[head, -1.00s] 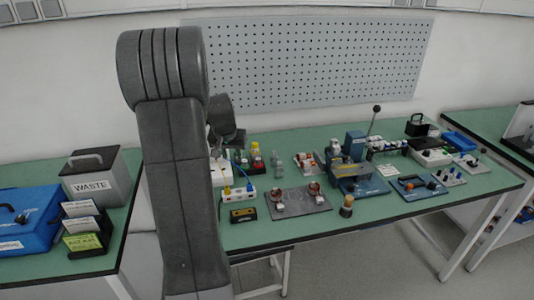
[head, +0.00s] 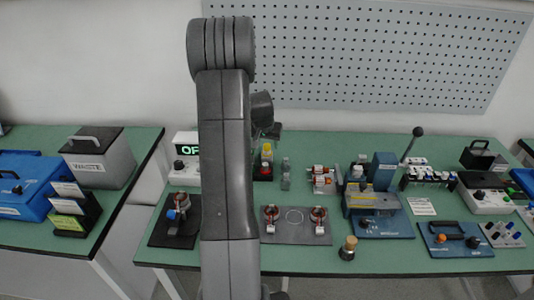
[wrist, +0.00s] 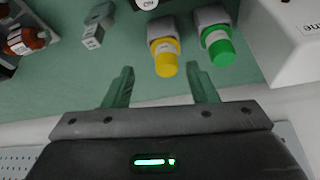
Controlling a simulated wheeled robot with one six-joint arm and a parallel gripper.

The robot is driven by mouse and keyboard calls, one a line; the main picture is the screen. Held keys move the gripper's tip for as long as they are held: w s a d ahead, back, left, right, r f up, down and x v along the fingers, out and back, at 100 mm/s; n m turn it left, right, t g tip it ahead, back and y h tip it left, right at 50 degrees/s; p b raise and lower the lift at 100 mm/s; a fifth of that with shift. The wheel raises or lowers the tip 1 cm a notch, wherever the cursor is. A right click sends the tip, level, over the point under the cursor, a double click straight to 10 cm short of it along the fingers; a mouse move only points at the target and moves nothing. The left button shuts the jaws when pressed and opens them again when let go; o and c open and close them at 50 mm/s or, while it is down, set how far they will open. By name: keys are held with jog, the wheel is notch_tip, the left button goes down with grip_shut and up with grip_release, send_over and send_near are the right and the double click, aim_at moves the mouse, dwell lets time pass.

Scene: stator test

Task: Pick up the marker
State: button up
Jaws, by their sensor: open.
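My gripper (wrist: 158,84) is open in the wrist view, with its two green fingers apart and nothing held between them. A yellow-ended cylinder (wrist: 166,58) on a grey block shows just beyond the fingertips, between them. A green-ended cylinder (wrist: 221,47) on a similar grey block is to its right, beyond the right finger. I cannot tell whether either is the marker, and no marker can be made out for sure in the head view. My arm there hides part of the bench.
The green bench (head: 400,262) holds a plate with copper coils (head: 294,240), a blue-based press (head: 380,222) with a tall lever, and a small brown-and-light cylinder (head: 347,250). A white box (wrist: 285,40) stands at right in the wrist view. A grey waste bin (head: 98,160) is at left.

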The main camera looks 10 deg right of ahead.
aim_at(267, 145)
jog(key=w+f, duration=0.1)
jog(key=w+f+p, duration=0.1)
jog(key=f, duration=0.1)
jog(key=shift+w+d+f+p, duration=0.25)
jog(key=shift+w+f+p, duration=0.05)
jog(key=shift+w+p, duration=0.1)
jog(key=shift+w+d+f, duration=0.1)
jog(key=shift+f, duration=0.3)
jog(key=c, duration=1.1)
jog(key=shift+o, duration=0.2)
jog(key=shift+r, duration=0.1)
